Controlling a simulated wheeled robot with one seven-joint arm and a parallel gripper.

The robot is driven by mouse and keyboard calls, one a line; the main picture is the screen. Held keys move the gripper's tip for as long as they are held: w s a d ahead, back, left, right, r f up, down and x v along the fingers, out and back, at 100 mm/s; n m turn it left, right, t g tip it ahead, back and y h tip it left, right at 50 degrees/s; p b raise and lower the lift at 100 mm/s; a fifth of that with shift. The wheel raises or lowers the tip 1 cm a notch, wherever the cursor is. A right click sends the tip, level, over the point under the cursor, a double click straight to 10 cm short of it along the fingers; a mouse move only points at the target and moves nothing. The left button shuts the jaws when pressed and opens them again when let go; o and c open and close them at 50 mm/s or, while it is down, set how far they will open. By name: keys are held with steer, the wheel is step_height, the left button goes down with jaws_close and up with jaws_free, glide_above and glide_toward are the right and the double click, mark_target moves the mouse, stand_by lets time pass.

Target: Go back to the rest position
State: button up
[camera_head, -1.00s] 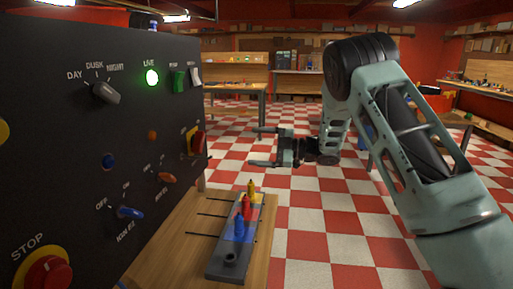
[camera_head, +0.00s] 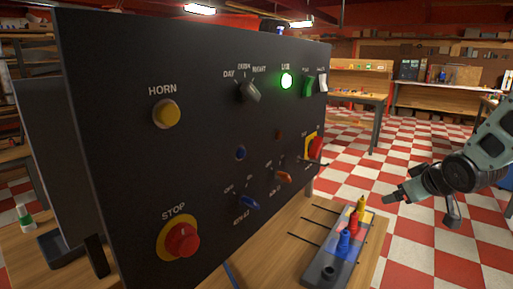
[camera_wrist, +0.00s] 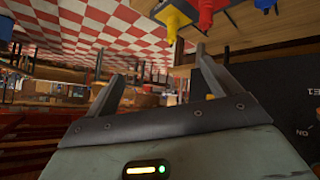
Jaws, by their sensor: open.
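My gripper (camera_head: 393,198) is at the right in the head view, pointing left, just right of the plug block and apart from it. In the wrist view its two fingers (camera_wrist: 160,65) stand apart with nothing between them. A grey block (camera_head: 318,270) on the bench bears yellow (camera_head: 361,205), red (camera_head: 354,224) and blue (camera_head: 343,241) plugs.
The wooden bench (camera_head: 270,250) lies in front of the panel. Checkered floor (camera_head: 400,150) is open to the right. Other workbenches (camera_head: 345,97) stand behind.

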steer(key=s+a+f+m+g, duration=0.2)
steer(key=s+a+g, duration=0.1)
steer(key=s, duration=0.6)
steer(key=s+a+f+m+g, duration=0.2)
steer(key=s+g, duration=0.1)
steer(key=s, duration=0.6)
steer(key=s+a+r+n+g+y+p, duration=0.1)
steer(key=s+a+n, duration=0.6)
steer(key=s+a, duration=0.8)
steer(key=a+r+g+p, duration=0.1)
steer(key=a+r+g, duration=0.1)
steer(key=a+r, duration=0.1)
steer(key=shift+a+r+n+g+p, duration=0.15)
steer(key=shift+a+n+g+p, duration=0.15)
steer(key=shift+n, duration=0.1)
steer(key=shift+w, duration=0.1)
